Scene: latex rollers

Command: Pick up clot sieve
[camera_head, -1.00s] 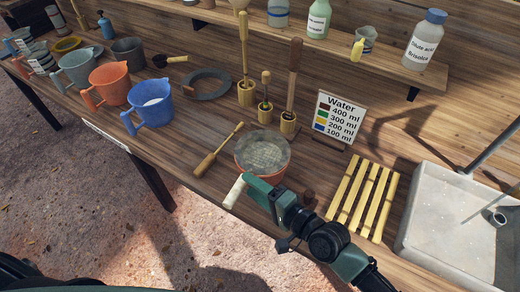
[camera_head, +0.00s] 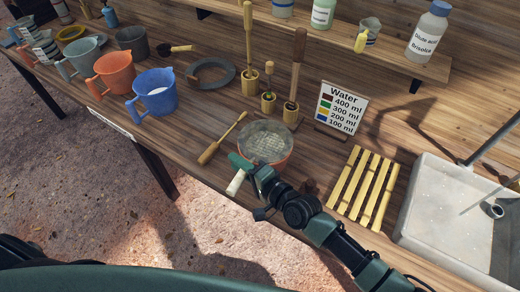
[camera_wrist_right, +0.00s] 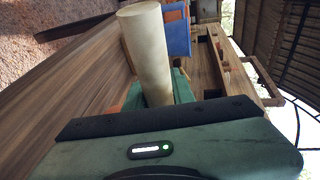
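The clot sieve (camera_head: 266,138), a round mesh with an orange rim below it, sits near the bench's front edge in the head view. Its cream handle (camera_head: 236,184) points toward the front. My right gripper (camera_head: 245,166) is at the handle, with one green finger showing just beyond it. In the right wrist view the handle (camera_wrist_right: 146,50) stands large between the green fingers (camera_wrist_right: 158,92). The contact is hidden, so I cannot tell whether they grip it. My left gripper is not in view.
A wooden-handled tool (camera_head: 222,138) lies just left of the sieve. A yellow slatted rack (camera_head: 363,188) and a white sink (camera_head: 440,235) are to the right. Upright tools in holders (camera_head: 268,103) and a water sign (camera_head: 341,108) stand behind. A blue jug (camera_head: 155,92) is farther left.

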